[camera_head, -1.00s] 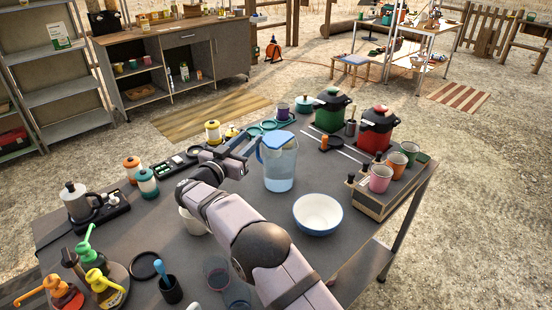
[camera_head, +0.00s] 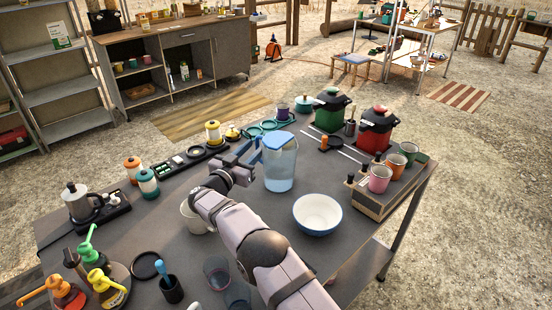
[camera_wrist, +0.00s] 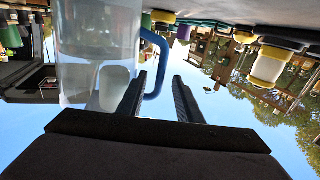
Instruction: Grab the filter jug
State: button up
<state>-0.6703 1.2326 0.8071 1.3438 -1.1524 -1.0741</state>
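The filter jug (camera_head: 281,172) stands upright on the grey table, clear-bodied with a blue lid. It also shows in the wrist view (camera_wrist: 95,45), where the picture is upside down and its blue handle (camera_wrist: 165,62) faces me. My gripper (camera_head: 253,158) is just left of the jug, at its handle side. In the wrist view my gripper (camera_wrist: 159,76) is open, with one finger to each side of the handle's line. A gap shows between handle and right finger. I cannot tell how deep the handle sits between the fingers. The handle is mostly hidden in the head view.
A white bowl (camera_head: 318,214) stands right of the jug. A white mug (camera_head: 196,216) is beside my arm. Green (camera_head: 330,109) and red (camera_head: 376,131) pots stand behind right. A yellow-lidded jar (camera_head: 213,133) is behind left.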

grip_shut()
dwell(1.3)
jog(key=shift+r, duration=0.2)
